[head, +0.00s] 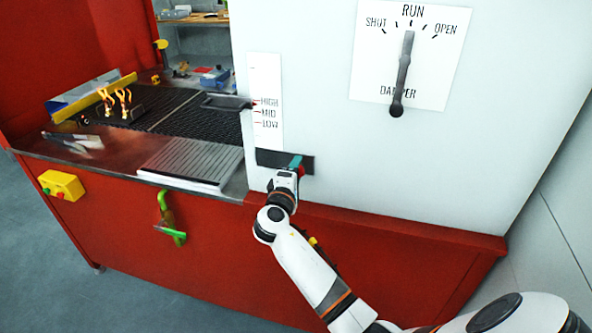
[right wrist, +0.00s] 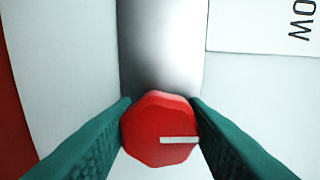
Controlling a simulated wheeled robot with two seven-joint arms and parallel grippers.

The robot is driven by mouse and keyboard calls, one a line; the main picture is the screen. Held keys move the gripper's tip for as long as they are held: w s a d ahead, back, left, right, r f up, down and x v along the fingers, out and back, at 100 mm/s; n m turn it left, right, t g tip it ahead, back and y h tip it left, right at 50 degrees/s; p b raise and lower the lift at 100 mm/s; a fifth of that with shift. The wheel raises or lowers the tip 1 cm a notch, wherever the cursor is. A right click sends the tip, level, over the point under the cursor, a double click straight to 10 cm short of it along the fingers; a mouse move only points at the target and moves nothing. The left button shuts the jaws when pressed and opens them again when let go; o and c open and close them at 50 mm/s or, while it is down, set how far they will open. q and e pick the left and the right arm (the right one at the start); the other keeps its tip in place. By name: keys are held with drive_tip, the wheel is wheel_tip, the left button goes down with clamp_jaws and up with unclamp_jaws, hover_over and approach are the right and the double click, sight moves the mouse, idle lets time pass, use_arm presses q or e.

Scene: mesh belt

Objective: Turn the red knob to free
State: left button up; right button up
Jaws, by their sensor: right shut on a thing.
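The red knob (right wrist: 158,118) sits between the two teal fingers of my right gripper (right wrist: 160,128) in the right wrist view. The fingers are shut on its left and right sides. A white line on the knob's face points to the right of that view. In the head view, my right gripper (head: 297,164) is at a dark plate (head: 306,163) low on the white panel, with only a bit of the red knob (head: 302,171) showing. No label reading free is visible. My left gripper is not in view.
Above the plate is a HIGH, MID, LOW scale (head: 263,135). A damper lever (head: 402,75) points at RUN. A dark mesh belt (head: 195,115) lies to the left, with a grey ridged plate (head: 190,160) in front.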

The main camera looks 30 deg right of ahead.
drive_tip(key=o, duration=1)
drive_tip(key=shift+a, duration=0.15)
drive_tip(key=b+v, duration=0.3)
drive_tip(key=v, duration=0.9)
drive_tip(key=shift+b, duration=0.3)
drive_tip(key=shift+f, duration=0.15)
